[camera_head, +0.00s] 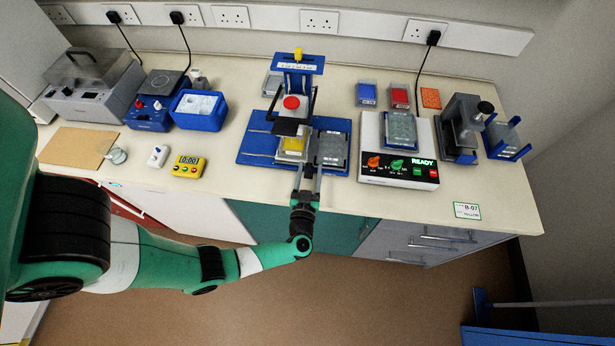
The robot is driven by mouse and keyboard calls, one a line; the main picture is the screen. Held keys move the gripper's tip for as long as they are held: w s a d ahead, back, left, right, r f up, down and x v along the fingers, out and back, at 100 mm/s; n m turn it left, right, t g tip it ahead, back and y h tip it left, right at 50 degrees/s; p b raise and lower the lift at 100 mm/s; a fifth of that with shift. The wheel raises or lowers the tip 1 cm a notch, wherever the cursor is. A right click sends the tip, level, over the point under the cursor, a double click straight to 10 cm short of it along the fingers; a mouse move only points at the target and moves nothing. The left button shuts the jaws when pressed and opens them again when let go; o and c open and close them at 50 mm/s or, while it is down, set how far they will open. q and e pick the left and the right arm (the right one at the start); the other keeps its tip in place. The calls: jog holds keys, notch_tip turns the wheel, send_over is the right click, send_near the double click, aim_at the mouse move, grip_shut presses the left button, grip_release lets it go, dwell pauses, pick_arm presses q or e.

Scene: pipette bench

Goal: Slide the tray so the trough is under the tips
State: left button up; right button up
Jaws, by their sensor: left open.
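The blue tray (255,148) lies on the bench at the base of a pipetting stand (297,66). A trough with yellow contents (293,145) sits near the tray's middle, partly under the stand's dark head, and a grey well plate (332,149) sits at its right. The tips are hidden under the head, so I cannot tell how the trough lines up with them. My left gripper (307,172) is open at the tray's front edge, just in front of the trough and plate. I cannot tell whether it touches the tray. My right gripper is out of view.
A blue ice box (199,110), a yellow timer (187,166) and a white device (158,156) stand left of the tray. A white machine with a READY display (399,172) stands close on the right. Bare bench lies between timer and tray.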

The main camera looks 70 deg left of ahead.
pick_arm(q)
jog(key=v, duration=1)
jog(key=shift+d+p, duration=0.2)
jog(key=shift+p, duration=0.25)
jog(key=shift+s, duration=0.1)
